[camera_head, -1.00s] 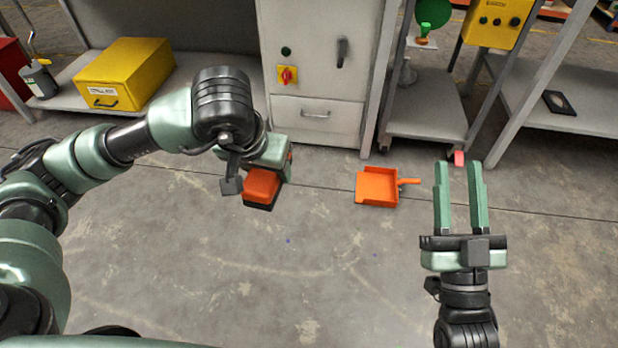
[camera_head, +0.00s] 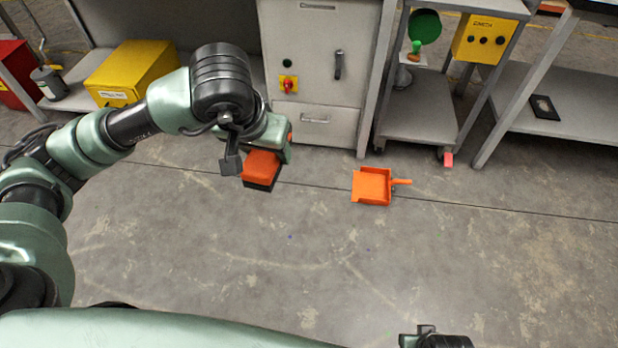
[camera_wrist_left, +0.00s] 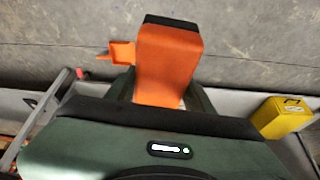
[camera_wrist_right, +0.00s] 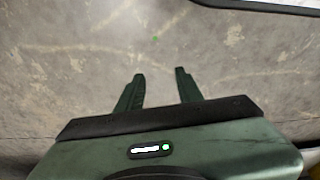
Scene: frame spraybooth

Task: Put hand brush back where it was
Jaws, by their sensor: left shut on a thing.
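The hand brush (camera_head: 262,167) has an orange body and a dark bristle edge. My left gripper (camera_head: 280,152) is shut on it and holds it in front of the grey cabinet. In the left wrist view the brush (camera_wrist_left: 168,62) sticks out between the fingers, its dark edge at the far end; its handle is mostly hidden by the gripper. An orange dustpan (camera_head: 371,187) lies on the floor to the right of the brush, apart from it. My right gripper (camera_wrist_right: 158,88) is open and empty over bare floor in the right wrist view.
A grey cabinet (camera_head: 315,70) with a red-yellow switch stands behind the brush. A yellow box (camera_head: 130,72) sits on a low shelf at left. A grey cart (camera_head: 420,110) and a shelf (camera_head: 570,110) stand at right. The floor (camera_head: 330,250) in front is clear.

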